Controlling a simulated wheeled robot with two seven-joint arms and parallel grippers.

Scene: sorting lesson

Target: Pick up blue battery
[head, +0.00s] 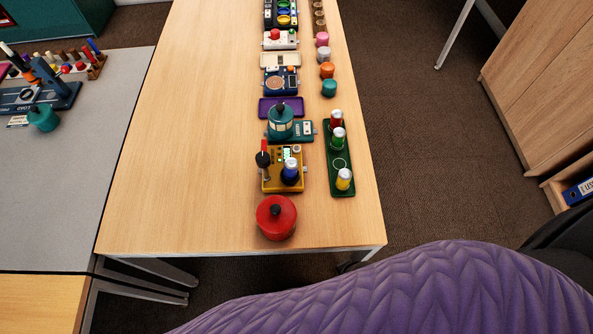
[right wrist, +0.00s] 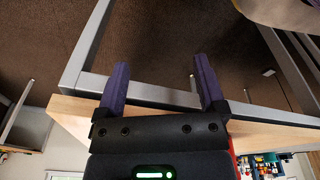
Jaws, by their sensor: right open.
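The blue battery (head: 290,171), with a pale top, stands upright in the yellow device (head: 270,184) near the front of the wooden table. A dark green tray (head: 340,189) to its right holds a red battery (head: 336,119), a green battery (head: 338,138) and a yellow battery (head: 344,179). My right gripper (right wrist: 161,61) shows only in the right wrist view. Its two purple fingers are wide apart with nothing between them, by the table's edge and metal frame. The blue battery cannot be made out in that view. My left gripper is not in view.
A red lidded pot (head: 276,217) stands in front of the yellow device, and a teal device (head: 289,129) stands behind it. The left part of the wooden table (head: 190,130) is clear. A purple quilted shape (head: 420,295) fills the bottom right of the head view.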

